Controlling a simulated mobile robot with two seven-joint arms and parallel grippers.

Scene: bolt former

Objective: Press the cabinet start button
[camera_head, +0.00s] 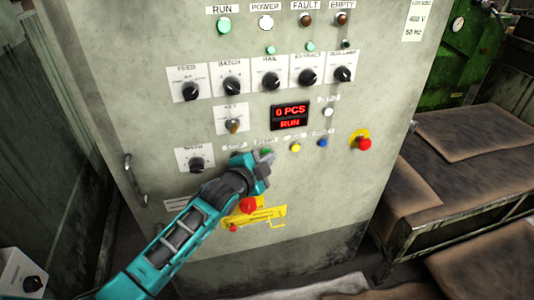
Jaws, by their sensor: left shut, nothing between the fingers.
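The grey cabinet (330,220) fills the middle of the head view, with its control panel facing me. My left gripper (267,157) is shut and empty, its tip at the panel in the lower button row. A bit of a green button (265,152) shows right at the fingertips, mostly hidden by them; I cannot tell whether they touch it or whether it is pushed in. The small label above is too blurred to read surely. The red display (290,117) reads "0 PCS" and "RUN". The RUN lamp (224,26) at the top is green. My right gripper is not in view.
Right of my gripper are a yellow button (295,147), a blue button (323,143) and a red emergency stop (364,143) on yellow. Below the gripper is a red knob (248,205) by a yellow bracket (262,217). Black rotary knobs sit above. A brown-topped bench (480,145) stands right.

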